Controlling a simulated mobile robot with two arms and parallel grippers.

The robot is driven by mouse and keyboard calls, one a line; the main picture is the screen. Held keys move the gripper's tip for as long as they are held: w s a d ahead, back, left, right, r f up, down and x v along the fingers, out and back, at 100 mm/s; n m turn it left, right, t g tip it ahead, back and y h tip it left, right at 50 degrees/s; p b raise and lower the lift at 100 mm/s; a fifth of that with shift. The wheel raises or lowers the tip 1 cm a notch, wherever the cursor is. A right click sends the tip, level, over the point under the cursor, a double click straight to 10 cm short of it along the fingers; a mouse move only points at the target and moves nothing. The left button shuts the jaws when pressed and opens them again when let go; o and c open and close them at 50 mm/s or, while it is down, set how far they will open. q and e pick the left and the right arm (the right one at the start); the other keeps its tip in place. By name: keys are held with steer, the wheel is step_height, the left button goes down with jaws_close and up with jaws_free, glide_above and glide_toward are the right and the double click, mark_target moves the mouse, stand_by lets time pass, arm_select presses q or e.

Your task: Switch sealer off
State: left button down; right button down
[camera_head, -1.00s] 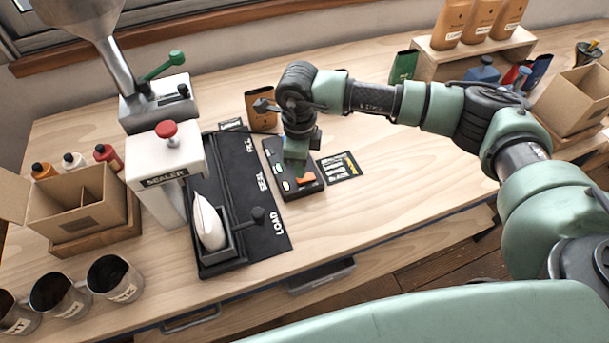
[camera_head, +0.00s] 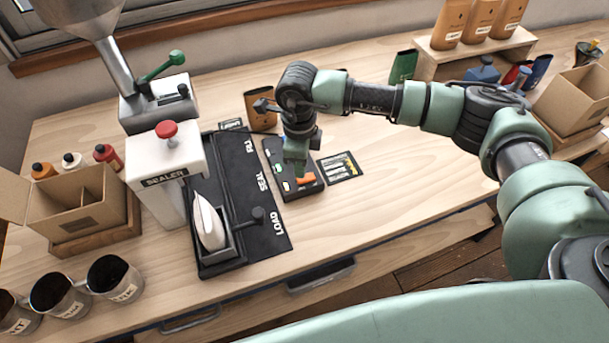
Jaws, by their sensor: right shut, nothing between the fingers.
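The sealer (camera_head: 166,172) is a white unit with a red knob (camera_head: 167,130) on top and a black label. Right of its black track stands a dark switch panel (camera_head: 291,189) with an orange rocker (camera_head: 305,179) near its front end and small green and pale marks. My right gripper (camera_head: 297,174) points down over the panel, shut and empty, its tip close beside the orange rocker. I cannot tell whether it touches. The gripper hides part of the panel. My left gripper is not in view.
A black track (camera_head: 257,221) marked FILL, SEAL and LOAD carries a holder with a white pouch (camera_head: 208,222). A printed card (camera_head: 340,167) lies right of the panel. Metal jugs (camera_head: 118,279) and a cardboard box (camera_head: 75,200) stand at left. The table's right middle is clear.

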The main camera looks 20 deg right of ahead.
steer(key=shift+f+b, duration=1.05)
steer(key=shift+f, duration=0.05)
stand_by(0.5)
steer(key=shift+s+r, duration=0.1)
steer(key=shift+r, duration=0.05)
steer(key=shift+r+p, duration=0.6)
steer(key=shift+r, duration=0.3)
steer(key=shift+r+p, duration=1.05)
steer(key=shift+r, duration=1.5)
